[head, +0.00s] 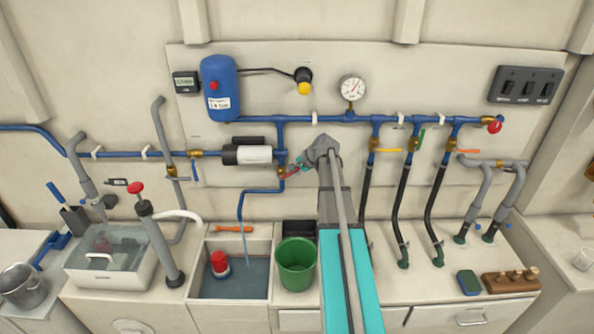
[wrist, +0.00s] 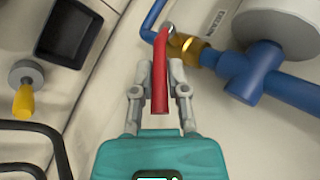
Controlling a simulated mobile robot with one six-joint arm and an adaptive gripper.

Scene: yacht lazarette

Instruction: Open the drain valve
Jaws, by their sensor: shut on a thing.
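The drain valve has a brass body (wrist: 188,47) on a blue pipe (wrist: 265,82) and a long red lever (wrist: 160,80) in the wrist view. My gripper (wrist: 161,72) is shut on the red lever, with one grey finger on each side of it. The lever's free end points back toward the gripper's teal body. In the head view my gripper (head: 302,164) is at the wall below the blue manifold, and the small brass valve body (head: 282,184) shows at its lower left. My arm and gripper partly hide the lever there.
A white cylindrical pump (head: 252,154) sits left above the valve. A thin blue pipe (head: 239,212) runs down to a sunken basin (head: 250,288). A green bucket (head: 296,264) stands below. Hoses and yellow, green and orange valve levers (head: 388,150) are to the right.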

